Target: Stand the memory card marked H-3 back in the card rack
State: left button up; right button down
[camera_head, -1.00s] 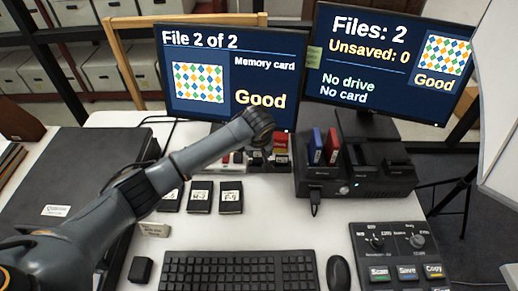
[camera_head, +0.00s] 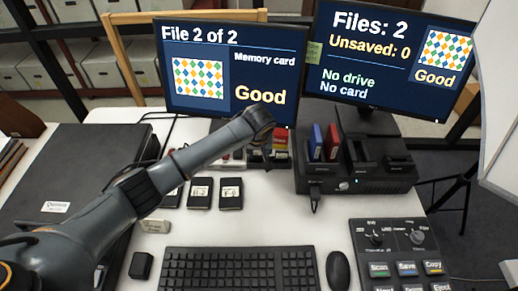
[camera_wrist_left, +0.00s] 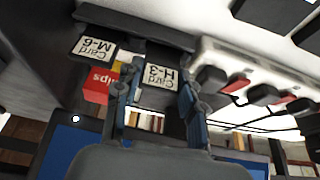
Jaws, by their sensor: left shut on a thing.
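In the left wrist view, the memory card H-3 (camera_wrist_left: 158,82) is between the fingers of my left gripper (camera_wrist_left: 156,88), which is shut on it. Its white label reads upside down. The dark card rack (camera_wrist_left: 130,22) lies just beyond the card, and a card marked M-6 (camera_wrist_left: 92,48) stands in it beside H-3. I cannot tell whether H-3 touches the rack floor. My right gripper is not in view.
A red box (camera_wrist_left: 97,90) stands close by the fingers. A white strip with dark and red pieces (camera_wrist_left: 235,75) runs alongside. Black labelled cartridges (camera_head: 231,194) lie on the table. The black dock (camera_head: 355,180) holds blue and red cartridges. A keyboard (camera_head: 240,270) lies in front.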

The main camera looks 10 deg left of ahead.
pick_arm(q)
jog(key=shift+f, duration=0.55)
jog(key=o, duration=0.9)
jog(key=shift+o, duration=0.2)
jog(key=v, duration=1.2)
jog(key=shift+w, duration=0.1)
